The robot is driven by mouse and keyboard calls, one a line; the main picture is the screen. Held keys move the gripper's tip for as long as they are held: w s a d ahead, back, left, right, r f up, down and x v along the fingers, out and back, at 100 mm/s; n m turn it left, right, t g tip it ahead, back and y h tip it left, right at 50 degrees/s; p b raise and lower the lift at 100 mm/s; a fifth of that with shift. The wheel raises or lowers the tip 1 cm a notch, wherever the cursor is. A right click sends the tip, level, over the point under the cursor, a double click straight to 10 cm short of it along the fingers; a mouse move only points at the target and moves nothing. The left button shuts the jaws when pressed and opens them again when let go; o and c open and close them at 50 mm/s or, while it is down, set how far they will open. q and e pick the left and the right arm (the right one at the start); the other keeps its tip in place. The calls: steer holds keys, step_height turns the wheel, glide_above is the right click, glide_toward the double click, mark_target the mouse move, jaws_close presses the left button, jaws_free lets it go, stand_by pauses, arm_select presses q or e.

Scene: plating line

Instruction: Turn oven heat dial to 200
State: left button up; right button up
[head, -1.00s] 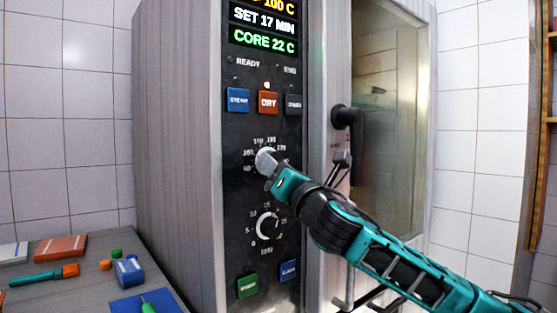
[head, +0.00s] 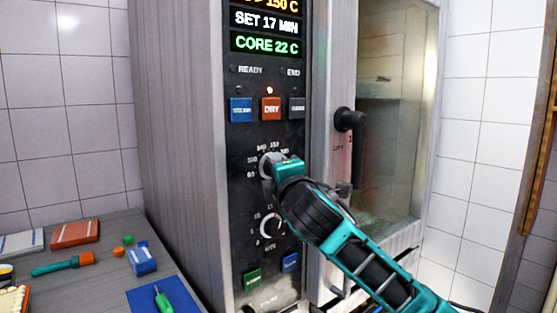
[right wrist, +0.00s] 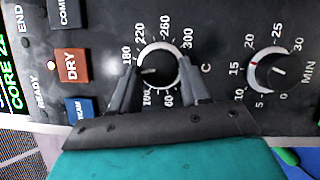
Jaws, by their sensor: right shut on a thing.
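The oven's heat dial (head: 265,163) is a round knob with a numbered scale, on the dark control panel (head: 240,205). In the head view the gripper hides part of the dial. The display's top line (head: 275,5) reads 150 C, partly cut off. My left gripper is not in view.
The minute dial (head: 270,227) sits just below the heat dial. Blue, red and dark buttons, including the red DRY button (head: 271,108), are above. The oven door handle (head: 352,125) is to the right. A counter (head: 110,245) with small items stands at lower left.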

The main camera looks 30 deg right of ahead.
steer(key=shift+r+m+g+y, duration=0.15)
steer(key=shift+m+g+y, duration=0.25)
steer(key=shift+m, duration=0.85)
steer(key=shift+r+m+g+y, duration=0.15)
steer(key=shift+m+g, duration=0.4)
steer(key=shift+m, duration=0.65)
steer(key=shift+r+m+g+y, duration=0.1)
steer(key=shift+m+g+y, duration=0.3)
steer(key=shift+m, duration=0.85)
steer(key=o, duration=1.1)
steer(key=shift+c, duration=0.2)
steer(key=v, duration=1.3)
steer(key=shift+w+d, duration=0.1)
